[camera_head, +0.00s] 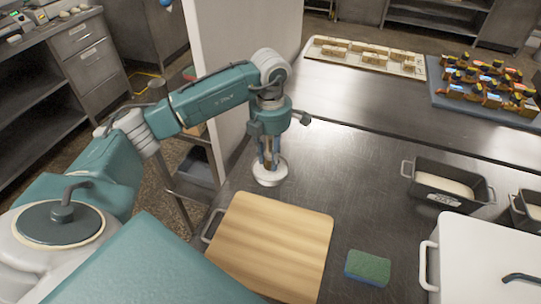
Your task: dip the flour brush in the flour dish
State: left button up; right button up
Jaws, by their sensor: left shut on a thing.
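My left gripper (268,162) points straight down over the left part of the steel counter. It is shut on a thin, brownish upright thing between its fingers, which I take to be the flour brush (267,148). A small round white dish (270,180), probably the flour dish, stands on the counter directly below the fingers. The lower end of the brush is at or in the dish; I cannot tell whether it touches flour. The fingers hide part of the brush and the dish's inside. My right gripper is not in view.
A wooden board (272,240) lies in front of the dish, with a green sponge (367,267) to its right. Dark dough tins (450,183) and a white lidded box (480,260) stand at the right. Trays of goods sit at the back. The counter's middle is clear.

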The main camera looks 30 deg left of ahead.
aim_at(271, 141)
pick_arm(q)
jog(key=shift+f, duration=0.3)
jog(key=shift+f+b, duration=0.25)
jog(key=shift+b, duration=0.15)
dwell(1.1)
jog(key=shift+r+p, duration=0.6)
jog(key=shift+r, duration=0.3)
jog(key=shift+r+p, duration=1.65)
jog(key=shift+r, duration=1.05)
